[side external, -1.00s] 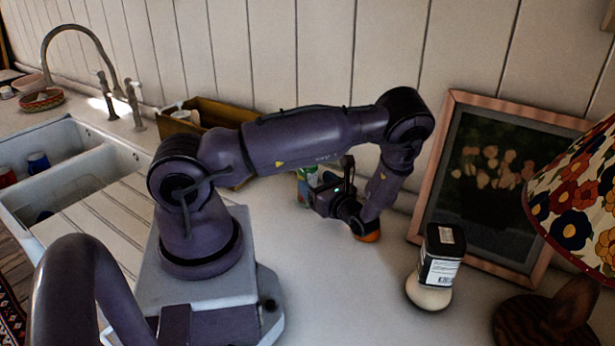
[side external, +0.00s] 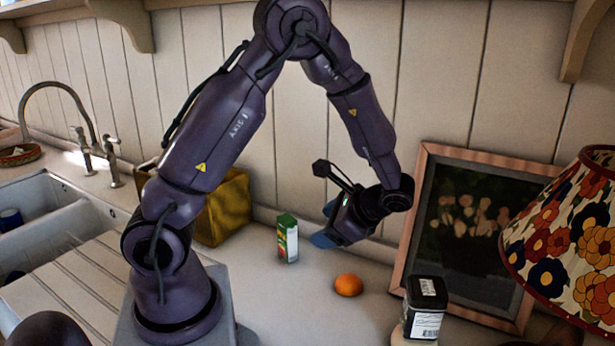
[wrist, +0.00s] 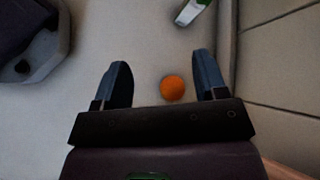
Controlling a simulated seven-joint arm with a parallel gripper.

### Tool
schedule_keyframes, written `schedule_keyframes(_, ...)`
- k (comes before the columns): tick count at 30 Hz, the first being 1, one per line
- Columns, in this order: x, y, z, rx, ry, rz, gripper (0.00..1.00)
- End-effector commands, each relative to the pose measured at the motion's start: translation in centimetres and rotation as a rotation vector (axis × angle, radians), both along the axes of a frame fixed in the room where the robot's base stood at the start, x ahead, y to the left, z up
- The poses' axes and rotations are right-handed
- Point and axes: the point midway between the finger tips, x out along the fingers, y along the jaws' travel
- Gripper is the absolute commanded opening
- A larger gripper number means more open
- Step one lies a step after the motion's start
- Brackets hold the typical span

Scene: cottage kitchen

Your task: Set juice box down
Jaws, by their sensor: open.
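The juice box (side external: 287,238), white with a green top and a coloured front, stands upright on the pale counter (side external: 300,300) near the back wall. It also shows at the top edge of the wrist view (wrist: 190,10), partly cut off. My gripper (side external: 322,238) is raised above the counter, to the right of the juice box and apart from it. In the wrist view its two blue fingers (wrist: 164,78) are spread wide with nothing held. An orange (side external: 348,285) lies on the counter below and shows between the fingers in the wrist view (wrist: 172,88).
A yellowish wooden box (side external: 225,208) stands at the back, left of the juice box. A framed picture (side external: 470,240) leans on the wall at right. The sink (side external: 50,215) is at left.

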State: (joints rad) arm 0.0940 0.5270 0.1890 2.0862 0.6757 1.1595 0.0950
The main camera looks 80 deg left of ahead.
Motion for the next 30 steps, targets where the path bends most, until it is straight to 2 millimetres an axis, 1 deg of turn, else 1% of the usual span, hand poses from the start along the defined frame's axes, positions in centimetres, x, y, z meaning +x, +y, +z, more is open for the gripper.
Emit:
schedule_keyframes(1,-0.2,-0.9,1.7,-0.046,-0.093,0.034,0.66)
schedule_keyframes(6,-1.3,-4.2,6.4,-0.208,-0.376,0.135,0.66)
schedule_keyframes(11,-2.9,-7.2,10.4,-0.359,-0.636,0.212,0.66)
schedule_keyframes(15,-4.7,-9.6,13.5,-0.487,-0.851,0.263,0.66)
schedule_keyframes(18,-5.9,-11.0,15.1,-0.565,-0.978,0.288,0.66)
schedule_keyframes(21,-6.8,-12.0,16.1,-0.622,-1.067,0.303,0.66)
schedule_keyframes(24,-7.3,-12.6,16.7,-0.656,-1.121,0.310,0.66)
schedule_keyframes(30,-7.5,-12.8,16.9,-0.673,-1.143,0.317,0.66)
